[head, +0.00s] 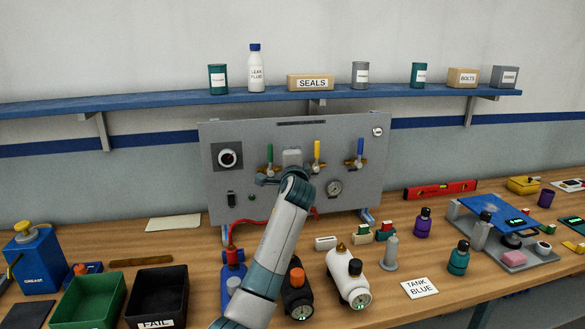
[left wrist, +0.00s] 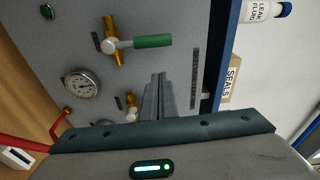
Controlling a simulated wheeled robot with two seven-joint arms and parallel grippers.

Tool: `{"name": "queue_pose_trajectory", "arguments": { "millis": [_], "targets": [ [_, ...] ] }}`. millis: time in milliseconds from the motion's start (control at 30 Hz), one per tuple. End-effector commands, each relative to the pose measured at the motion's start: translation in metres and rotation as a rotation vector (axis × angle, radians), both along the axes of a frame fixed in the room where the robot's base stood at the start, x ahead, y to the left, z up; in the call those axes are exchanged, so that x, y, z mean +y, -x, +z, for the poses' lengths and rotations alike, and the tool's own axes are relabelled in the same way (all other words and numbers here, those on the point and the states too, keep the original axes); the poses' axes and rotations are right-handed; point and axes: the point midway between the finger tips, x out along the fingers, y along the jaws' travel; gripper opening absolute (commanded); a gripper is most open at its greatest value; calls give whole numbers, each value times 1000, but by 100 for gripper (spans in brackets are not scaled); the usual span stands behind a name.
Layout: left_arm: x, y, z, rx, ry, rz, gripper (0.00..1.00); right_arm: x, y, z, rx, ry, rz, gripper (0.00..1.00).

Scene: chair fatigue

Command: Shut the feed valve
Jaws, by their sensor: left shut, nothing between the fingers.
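A grey panel (head: 225,135) carries valves with green (head: 270,153), yellow (head: 317,150) and blue (head: 360,147) handles, all pointing up. I cannot read which is the feed valve. Another brass valve (left wrist: 131,106) is partly hidden behind the hand. My right gripper is not in view.
A gauge (left wrist: 80,85) sits below the valves, with another gauge (head: 334,188) to its right. A blue shelf (head: 220,98) with cans and boxes runs above the panel. Bins, bottles and a white motor-like unit (head: 347,277) crowd the bench in front. A red hose (head: 250,223) runs below.

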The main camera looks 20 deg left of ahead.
Motion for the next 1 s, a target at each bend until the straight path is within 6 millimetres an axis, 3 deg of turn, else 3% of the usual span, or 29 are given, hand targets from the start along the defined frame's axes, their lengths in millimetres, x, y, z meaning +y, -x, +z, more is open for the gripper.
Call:
{"name": "queue_pose_trajectory", "arguments": {
  "millis": [167,500,1000],
  "targets": [
    [-12,21,-3,-3,1,-3,0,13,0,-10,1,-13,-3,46],
    [-30,58,-1,-2,0,-2,0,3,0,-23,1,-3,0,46],
    [-33,66,0,0,0,-1,0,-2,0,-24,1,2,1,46]
  ]
}}
